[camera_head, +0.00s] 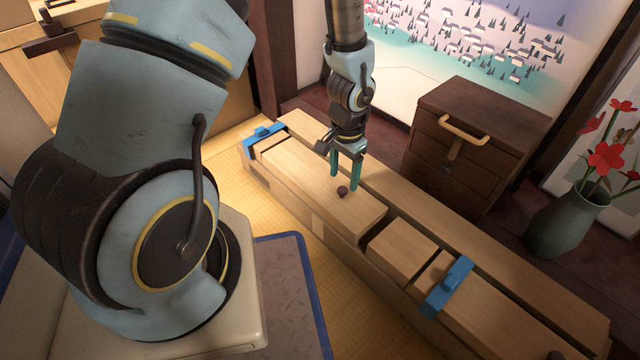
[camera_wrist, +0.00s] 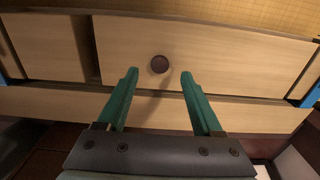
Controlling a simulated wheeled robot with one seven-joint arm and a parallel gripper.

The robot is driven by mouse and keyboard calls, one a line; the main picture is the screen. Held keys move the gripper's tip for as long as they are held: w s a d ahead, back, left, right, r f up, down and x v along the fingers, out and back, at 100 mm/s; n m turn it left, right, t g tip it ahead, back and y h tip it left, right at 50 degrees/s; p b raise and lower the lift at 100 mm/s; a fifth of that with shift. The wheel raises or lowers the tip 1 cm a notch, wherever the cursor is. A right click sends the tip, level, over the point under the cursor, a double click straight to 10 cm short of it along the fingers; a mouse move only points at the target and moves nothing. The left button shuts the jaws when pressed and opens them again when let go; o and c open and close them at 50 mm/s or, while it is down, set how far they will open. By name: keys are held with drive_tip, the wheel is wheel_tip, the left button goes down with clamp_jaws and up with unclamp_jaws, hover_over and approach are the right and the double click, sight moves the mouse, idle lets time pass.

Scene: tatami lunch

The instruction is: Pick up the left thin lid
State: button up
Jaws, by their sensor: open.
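The left thin lid (camera_head: 300,172) is a long pale wooden board lying in the top of a long wooden box, with a small dark round knob (camera_head: 342,191) near its right part. In the wrist view the lid (camera_wrist: 220,60) spans most of the picture and the knob (camera_wrist: 160,64) is near the middle. My gripper (camera_head: 344,182) points down at the lid, close to the knob. In the wrist view my gripper (camera_wrist: 159,73) is open and empty, its green fingers to either side of the knob's line. I cannot tell the exact height of the fingertips above the lid.
The box (camera_head: 318,226) has blue clamps at its far left end (camera_head: 264,138) and towards the right (camera_head: 447,287). A shorter wooden block (camera_head: 402,250) sits right of the lid, past a gap. A dark drawer cabinet (camera_head: 470,150) and a flower vase (camera_head: 565,222) stand behind.

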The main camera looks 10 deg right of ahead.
sight(343, 189)
wheel_tip(343, 189, down, 4)
drive_tip(key=shift+f+b, duration=0.1)
drive_tip(key=shift+b, duration=0.95)
clamp_jaws()
idle(0.5)
